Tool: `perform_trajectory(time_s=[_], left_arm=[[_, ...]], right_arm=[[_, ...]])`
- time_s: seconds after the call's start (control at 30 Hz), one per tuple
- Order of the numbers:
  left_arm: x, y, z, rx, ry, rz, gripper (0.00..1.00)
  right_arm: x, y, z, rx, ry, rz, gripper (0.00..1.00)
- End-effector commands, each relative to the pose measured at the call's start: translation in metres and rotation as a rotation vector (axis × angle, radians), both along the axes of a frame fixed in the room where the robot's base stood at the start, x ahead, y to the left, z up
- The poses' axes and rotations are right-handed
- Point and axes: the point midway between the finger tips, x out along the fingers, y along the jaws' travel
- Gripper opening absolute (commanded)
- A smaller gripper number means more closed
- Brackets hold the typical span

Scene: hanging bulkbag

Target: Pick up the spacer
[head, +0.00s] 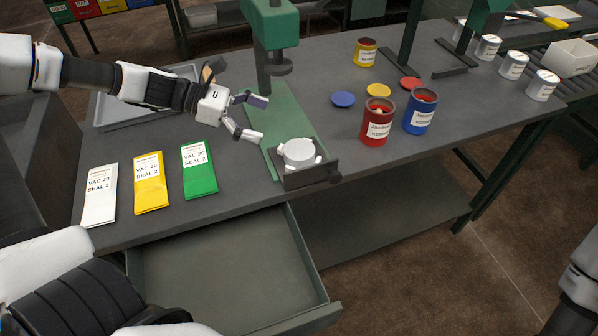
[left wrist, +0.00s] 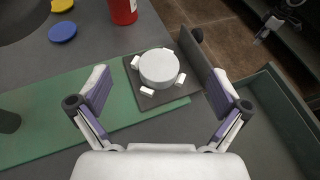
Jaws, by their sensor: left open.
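A pale grey round disc, which looks to be the spacer (head: 299,151), sits flat in a dark square fixture (head: 308,178) among small white blocks. It also shows in the left wrist view (left wrist: 160,68), ahead of the gripper and between the lines of its two fingers. My left gripper (head: 254,118) is open and empty, to the left of the disc and apart from it. Its spread fingers frame the lower part of the left wrist view (left wrist: 158,98). A dark jointed shape (left wrist: 268,28) at that view's top right may be my right gripper; its fingers are too small to judge.
A green press (head: 272,40) stands behind the fixture on a green base. White, yellow and green packets (head: 199,168) lie to the left. Red (head: 377,124) and blue (head: 420,112) cans stand to the right with loose lids. An open drawer (head: 225,275) juts out below the table.

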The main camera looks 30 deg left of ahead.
Motion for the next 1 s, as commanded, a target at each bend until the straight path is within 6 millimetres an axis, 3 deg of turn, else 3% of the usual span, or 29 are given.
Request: perform_trajectory(time_s=[0.03,0.13,0.47,0.7,1.0], left_arm=[[0.000,0.000,-0.033,0.000,0.000,0.000,1.00],[0.000,0.000,-0.051,0.000,-0.001,0.000,1.00],[0.011,-0.024,-0.065,0.002,0.002,-0.003,1.00],[0.027,-0.054,-0.085,0.005,0.004,-0.004,1.00],[0.032,-0.063,-0.083,-0.001,-0.001,0.001,1.00]], right_arm=[[0.000,0.000,-0.034,0.000,0.000,0.000,0.40],[0.000,0.000,-0.051,0.000,0.001,0.000,0.40],[0.000,0.000,-0.075,0.000,0.000,0.000,0.40],[0.000,0.000,-0.095,0.000,0.000,0.000,0.40],[0.000,0.000,-0.096,0.000,0.000,0.000,0.40]])
